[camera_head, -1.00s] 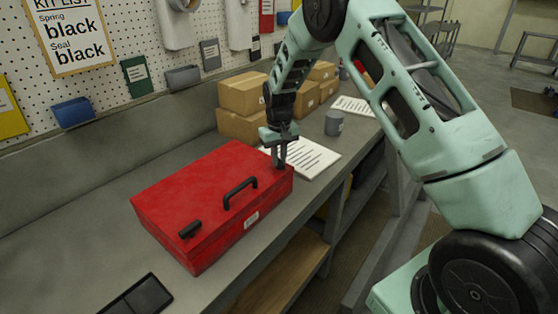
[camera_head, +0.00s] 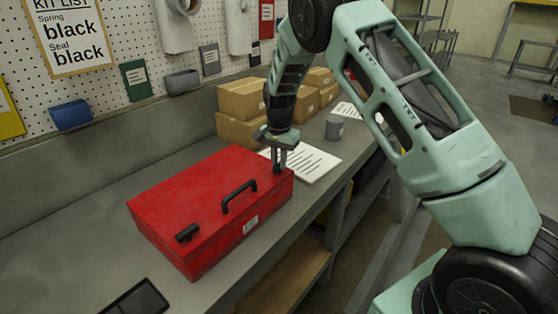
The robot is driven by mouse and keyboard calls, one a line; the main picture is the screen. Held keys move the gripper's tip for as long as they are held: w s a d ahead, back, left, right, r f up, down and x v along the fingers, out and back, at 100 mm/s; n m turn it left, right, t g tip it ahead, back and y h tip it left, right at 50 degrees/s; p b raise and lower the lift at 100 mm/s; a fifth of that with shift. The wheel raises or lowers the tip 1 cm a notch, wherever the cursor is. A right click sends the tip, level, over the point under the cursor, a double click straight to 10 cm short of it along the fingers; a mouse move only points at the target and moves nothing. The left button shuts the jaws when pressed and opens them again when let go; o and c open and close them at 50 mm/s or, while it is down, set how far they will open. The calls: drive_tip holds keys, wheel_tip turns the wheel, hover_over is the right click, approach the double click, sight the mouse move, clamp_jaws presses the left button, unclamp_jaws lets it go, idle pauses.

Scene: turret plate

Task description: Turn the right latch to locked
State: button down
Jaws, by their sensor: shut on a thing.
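A red case (camera_head: 180,195) lies shut on the grey workbench, with a black handle (camera_head: 238,196) on its lid. The left latch (camera_head: 187,233) is a dark piece at the lid's front left. My gripper (camera_head: 279,167) points down at the lid's right end, its fingers shut on the right latch. The fingers hide most of that latch, so its exact angle cannot be told.
Cardboard boxes (camera_head: 243,98) and a grey cup (camera_head: 334,127) stand behind the gripper. White paper (camera_head: 312,164) lies just right of the case. A black tray (camera_head: 138,298) lies at the front left. The bench front edge is close to the case.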

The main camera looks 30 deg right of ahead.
drive_tip(key=shift+d+m, duration=0.15)
drive_tip(key=shift+m, duration=0.95)
drive_tip(key=c, duration=1.4)
unclamp_jaws()
drive_tip(key=shift+r, duration=0.15)
wheel_tip(320, 180, up, 17)
drive_tip(key=b, duration=0.4)
drive_tip(key=shift+s+r, duration=0.1)
drive_tip(key=shift+r, duration=0.1)
